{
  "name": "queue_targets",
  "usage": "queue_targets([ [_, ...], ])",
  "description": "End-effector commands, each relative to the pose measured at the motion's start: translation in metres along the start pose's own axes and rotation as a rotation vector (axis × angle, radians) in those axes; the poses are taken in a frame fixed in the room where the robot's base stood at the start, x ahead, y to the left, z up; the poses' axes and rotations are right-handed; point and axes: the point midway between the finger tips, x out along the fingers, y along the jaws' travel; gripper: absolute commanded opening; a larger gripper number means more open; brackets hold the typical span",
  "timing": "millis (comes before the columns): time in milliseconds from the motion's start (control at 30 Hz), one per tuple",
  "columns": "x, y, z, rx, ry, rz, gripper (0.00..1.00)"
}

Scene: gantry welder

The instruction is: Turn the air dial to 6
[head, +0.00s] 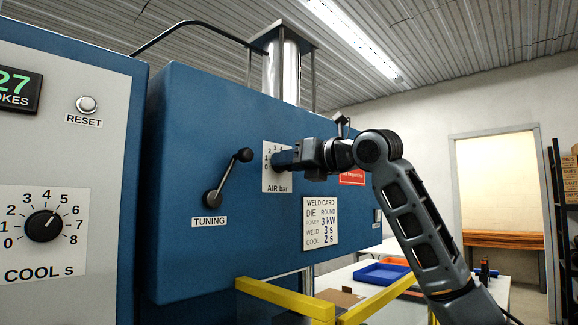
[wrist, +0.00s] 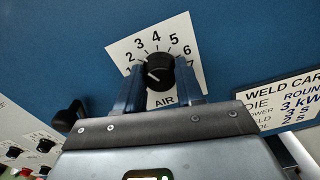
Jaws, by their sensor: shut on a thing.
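The AIR dial is a round black knob (wrist: 160,71) on a white scale plate (wrist: 122,50) on the blue machine face. In the wrist view, 2 to 6 show along the top of the scale; the low end is covered by a finger. A white mark on the knob seems to point to the lower left, toward the low end. My gripper (wrist: 161,84) is shut on the knob, one finger at each side. In the head view my gripper (head: 284,160) covers the knob and much of the AIR bar plate (head: 277,188).
A TUNING lever (head: 228,178) sticks out left of the dial. A WELD CARD (head: 320,222) is below right. A yellow rail (head: 287,298) and a table with a blue tray (head: 382,272) are lower down. A COOL dial (head: 44,226) is at far left.

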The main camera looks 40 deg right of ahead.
Motion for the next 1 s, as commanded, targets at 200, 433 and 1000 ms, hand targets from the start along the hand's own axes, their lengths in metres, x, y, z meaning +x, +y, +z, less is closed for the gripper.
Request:
queue_targets([
  [200, -0.0002, -0.0007, -0.0009, 0.206, -0.001, 0.0, 0.07],
  [433, -0.0003, -0.0012, -0.0005, 0.425, -0.002, 0.001, 0.07],
  [1000, -0.0001, -0.0023, -0.0007, 0.968, -0.001, 0.0, 0.07],
])
